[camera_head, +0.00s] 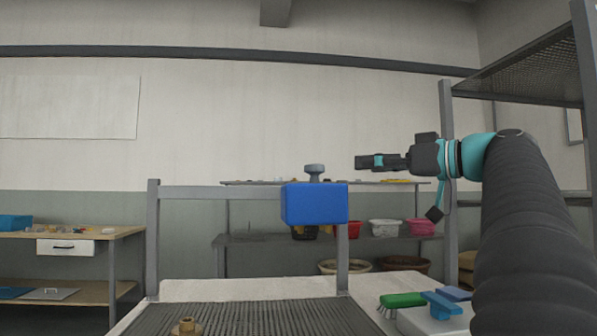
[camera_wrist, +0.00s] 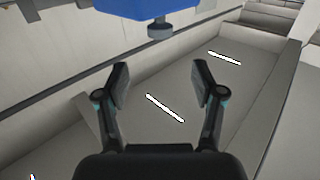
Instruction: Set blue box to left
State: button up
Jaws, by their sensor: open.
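The blue box (camera_head: 315,205) is fixed on a grey metal frame in the middle of the head view. A grey round knob (camera_head: 315,170) stands on its top. In the wrist view the blue box (camera_wrist: 125,9) shows at the top edge, partly cut off, with the knob (camera_wrist: 160,29) sticking out toward my gripper. My gripper (camera_wrist: 160,75) is open and empty, and the knob is beyond its fingertips, apart from them. In the head view my gripper (camera_head: 360,162) points left, to the right of the knob at about its height.
The grey frame (camera_head: 153,240) rises beside a ribbed dark surface (camera_head: 250,317) with a brass-coloured part (camera_head: 186,327) on it. A green brush (camera_head: 403,300) and a blue item (camera_head: 441,306) lie at lower right. A tall metal rack (camera_head: 447,200) stands at right.

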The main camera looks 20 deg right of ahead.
aim_at(323, 167)
jog(key=p+x, duration=0.2)
jog(key=x, duration=1.1)
jog(key=shift+w+a, duration=0.15)
jog(key=shift+w, duration=0.05)
grip_shut()
